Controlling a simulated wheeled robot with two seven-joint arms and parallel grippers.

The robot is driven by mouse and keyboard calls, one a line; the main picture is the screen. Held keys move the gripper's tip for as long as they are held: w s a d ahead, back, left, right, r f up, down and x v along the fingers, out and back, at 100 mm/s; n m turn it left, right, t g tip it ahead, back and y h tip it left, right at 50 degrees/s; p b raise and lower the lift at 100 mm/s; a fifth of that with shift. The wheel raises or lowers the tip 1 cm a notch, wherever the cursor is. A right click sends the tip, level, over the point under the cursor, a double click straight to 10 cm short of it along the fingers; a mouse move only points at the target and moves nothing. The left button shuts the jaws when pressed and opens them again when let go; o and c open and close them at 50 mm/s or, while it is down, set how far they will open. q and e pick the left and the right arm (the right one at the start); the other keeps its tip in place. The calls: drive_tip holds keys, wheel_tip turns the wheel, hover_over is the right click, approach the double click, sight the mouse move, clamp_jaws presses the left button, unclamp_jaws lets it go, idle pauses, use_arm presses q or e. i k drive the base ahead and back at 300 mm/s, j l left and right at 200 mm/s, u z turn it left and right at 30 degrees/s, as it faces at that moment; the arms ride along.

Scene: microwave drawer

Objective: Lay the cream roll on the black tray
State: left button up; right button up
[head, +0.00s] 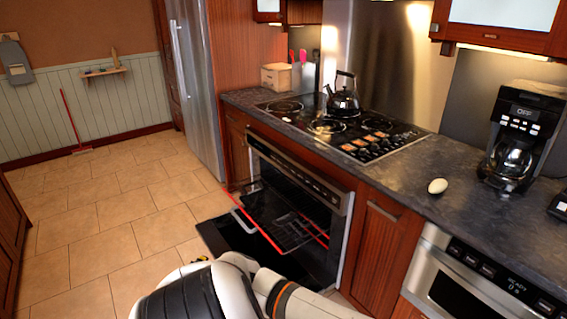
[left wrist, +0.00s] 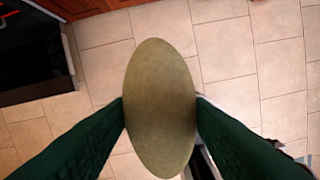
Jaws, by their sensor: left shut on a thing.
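An oval, olive-cream roll (left wrist: 160,60) fills the middle of the left wrist view. The two green fingers of my left gripper (left wrist: 160,112) press on its sides, with tiled floor below. In the head view my left arm reaches in from the bottom, and its gripper and the roll are mostly hidden behind it. A dark, tray-like rack (head: 288,232) with red rails sticks out of the open oven; I cannot tell for sure whether it is the black tray. My right gripper is out of view.
The oven door (head: 228,240) is down over the floor. Another small cream oval (head: 437,186) lies on the dark counter (head: 400,182), near the coffee maker (head: 519,140). A kettle (head: 343,98) stands on the cooktop. A microwave drawer (head: 470,290) is at lower right.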

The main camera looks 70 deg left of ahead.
sight(262, 200)
drive_tip(key=j, duration=1.05)
drive_tip(key=k+j, duration=0.1)
drive_tip(key=j, duration=1)
drive_tip(key=k+j, duration=0.1)
drive_tip(key=j, duration=0.95)
drive_tip(key=j+z, duration=0.1)
drive_tip(key=j, duration=1)
drive_tip(key=k+j, duration=0.15)
drive_tip(key=j, duration=0.9)
